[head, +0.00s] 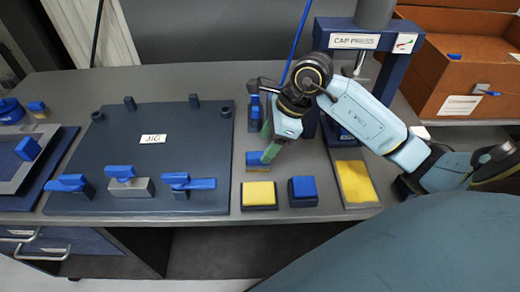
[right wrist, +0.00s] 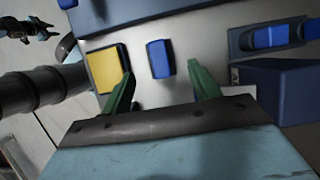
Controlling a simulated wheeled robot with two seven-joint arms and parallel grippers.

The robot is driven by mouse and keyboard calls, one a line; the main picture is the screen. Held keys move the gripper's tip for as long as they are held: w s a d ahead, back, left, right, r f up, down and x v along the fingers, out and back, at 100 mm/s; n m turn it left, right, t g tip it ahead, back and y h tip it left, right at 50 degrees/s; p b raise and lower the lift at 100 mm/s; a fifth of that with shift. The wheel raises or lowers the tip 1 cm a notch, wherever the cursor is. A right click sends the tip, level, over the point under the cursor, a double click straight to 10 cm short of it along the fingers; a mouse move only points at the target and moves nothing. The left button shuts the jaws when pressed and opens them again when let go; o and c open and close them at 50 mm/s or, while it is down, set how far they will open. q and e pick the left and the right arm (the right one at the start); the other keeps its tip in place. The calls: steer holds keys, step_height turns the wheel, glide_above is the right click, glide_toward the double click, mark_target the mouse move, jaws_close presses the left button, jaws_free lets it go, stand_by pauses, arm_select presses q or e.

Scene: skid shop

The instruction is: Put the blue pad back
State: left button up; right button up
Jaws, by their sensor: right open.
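A small blue block (head: 253,158) lies on the table with a tan strip along its near side; it also shows in the right wrist view (right wrist: 160,58). My right gripper (head: 268,143) is open above it, and its green fingers stand either side of the block in the right wrist view, apart from it. A blue square (head: 303,188) sits in a dark tray nearer me; I cannot tell which of the two is the blue pad. A yellow square (head: 257,194) in a dark tray is left of it and also shows in the right wrist view (right wrist: 103,70). My left gripper is not in view.
The dark jig plate (head: 150,150) with several blue handles fills the table's left. The cap press (head: 352,42) stands at the back right, with a yellow strip (head: 355,181) before it. A blue-topped item (head: 254,106) stands behind the block. An orange-brown box (head: 455,75) is at far right.

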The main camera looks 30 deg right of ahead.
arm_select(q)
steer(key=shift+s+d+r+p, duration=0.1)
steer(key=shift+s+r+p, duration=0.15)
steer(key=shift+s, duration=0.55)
arm_select(e)
steer(key=v, duration=0.6)
steer(key=shift+s, duration=0.1)
